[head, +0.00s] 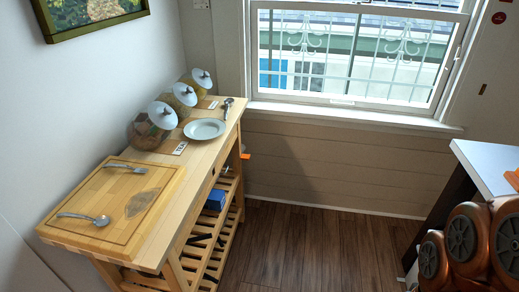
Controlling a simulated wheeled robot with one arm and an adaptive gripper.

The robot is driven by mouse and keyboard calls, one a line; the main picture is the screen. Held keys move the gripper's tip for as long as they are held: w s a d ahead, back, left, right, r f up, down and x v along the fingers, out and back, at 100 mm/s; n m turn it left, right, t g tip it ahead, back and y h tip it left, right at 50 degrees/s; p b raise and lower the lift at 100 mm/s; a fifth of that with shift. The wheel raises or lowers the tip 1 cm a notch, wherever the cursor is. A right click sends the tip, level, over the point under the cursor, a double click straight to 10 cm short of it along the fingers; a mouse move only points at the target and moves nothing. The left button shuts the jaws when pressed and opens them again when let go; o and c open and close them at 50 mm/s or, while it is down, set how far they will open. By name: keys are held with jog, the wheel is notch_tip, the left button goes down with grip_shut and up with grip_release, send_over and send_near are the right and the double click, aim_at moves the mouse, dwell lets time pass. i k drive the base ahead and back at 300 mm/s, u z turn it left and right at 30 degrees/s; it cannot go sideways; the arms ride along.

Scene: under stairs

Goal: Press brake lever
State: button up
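I cannot make out a brake lever for certain. A small orange piece (246,155) sticks out from the far right side of the wooden cart (173,232); the view is too small to tell what it is. The feet of the cart are out of view or hidden. Copper-coloured joints of my arm (462,238) fill the lower right corner, apart from the cart. My gripper is not in view.
The cart top holds a board (92,190) with a fork and a spoon, a white plate (204,129), and jars with white lids (179,94). A blue box (216,199) is on a lower shelf. A white-topped table (489,162) stands right. Wooden floor (318,246) between is clear.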

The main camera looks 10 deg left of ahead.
aim_at(244, 157)
jog(key=z, duration=2.55)
jog(key=i, duration=0.6)
jog(key=u, duration=3.75)
jog(key=i, duration=1.75)
jog(key=u, duration=0.45)
